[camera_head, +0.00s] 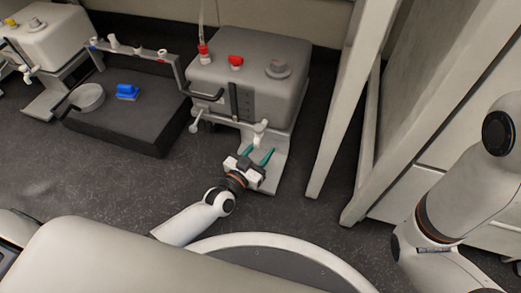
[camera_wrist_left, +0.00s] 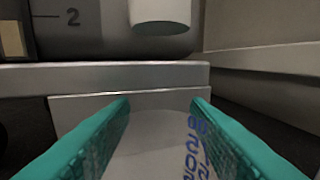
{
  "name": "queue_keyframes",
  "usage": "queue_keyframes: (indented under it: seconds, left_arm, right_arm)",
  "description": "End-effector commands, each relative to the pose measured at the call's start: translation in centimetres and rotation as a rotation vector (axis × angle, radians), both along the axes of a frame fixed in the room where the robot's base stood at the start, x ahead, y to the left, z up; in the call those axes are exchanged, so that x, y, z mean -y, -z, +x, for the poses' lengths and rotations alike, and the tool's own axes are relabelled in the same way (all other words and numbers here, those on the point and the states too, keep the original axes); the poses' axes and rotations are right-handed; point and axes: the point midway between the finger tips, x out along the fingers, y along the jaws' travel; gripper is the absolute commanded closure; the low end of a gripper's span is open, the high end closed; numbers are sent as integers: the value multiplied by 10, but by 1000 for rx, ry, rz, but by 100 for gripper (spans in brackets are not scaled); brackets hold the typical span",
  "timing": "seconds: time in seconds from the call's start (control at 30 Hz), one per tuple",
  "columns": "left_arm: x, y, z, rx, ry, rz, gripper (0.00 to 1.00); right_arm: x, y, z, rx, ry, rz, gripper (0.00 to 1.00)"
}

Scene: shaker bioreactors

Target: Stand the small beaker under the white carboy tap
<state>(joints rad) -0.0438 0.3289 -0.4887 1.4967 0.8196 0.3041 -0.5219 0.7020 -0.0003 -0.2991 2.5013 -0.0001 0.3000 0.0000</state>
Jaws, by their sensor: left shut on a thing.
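The small beaker (camera_wrist_left: 160,145) is pale and translucent with blue markings. In the left wrist view it stands between the two green fingers of my left gripper (camera_wrist_left: 160,106), which is shut on it. In the head view my left gripper (camera_head: 260,156) is low in front of the grey carboy (camera_head: 255,72), above the pale base plate (camera_head: 268,184); the beaker cannot be made out there. A white tap (camera_head: 260,128) juts from that carboy; its spout (camera_wrist_left: 160,10) shows above and beyond the beaker. A white carboy (camera_head: 48,38) stands far left. My right gripper is out of view.
A pale upright post (camera_head: 340,110) stands close on the right.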

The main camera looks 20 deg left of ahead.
Motion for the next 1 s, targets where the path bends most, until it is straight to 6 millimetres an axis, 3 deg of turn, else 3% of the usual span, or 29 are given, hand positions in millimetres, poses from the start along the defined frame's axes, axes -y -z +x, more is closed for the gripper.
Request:
queue_keyframes:
  seconds: [0.3,0.33,0.5,0.83,1.0]
  left_arm:
    - [0,1,0,0,0,0,82]
    - [0,1,0,0,0,0,55]
    - [0,1,0,0,0,0,32]
    - [-1,0,-4,-2,0,2,32]
    - [-9,-4,-28,-4,1,3,32]
  right_arm:
    - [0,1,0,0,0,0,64]
    - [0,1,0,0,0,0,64]
    - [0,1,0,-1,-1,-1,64]
    - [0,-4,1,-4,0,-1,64]
    - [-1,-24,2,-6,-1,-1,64]
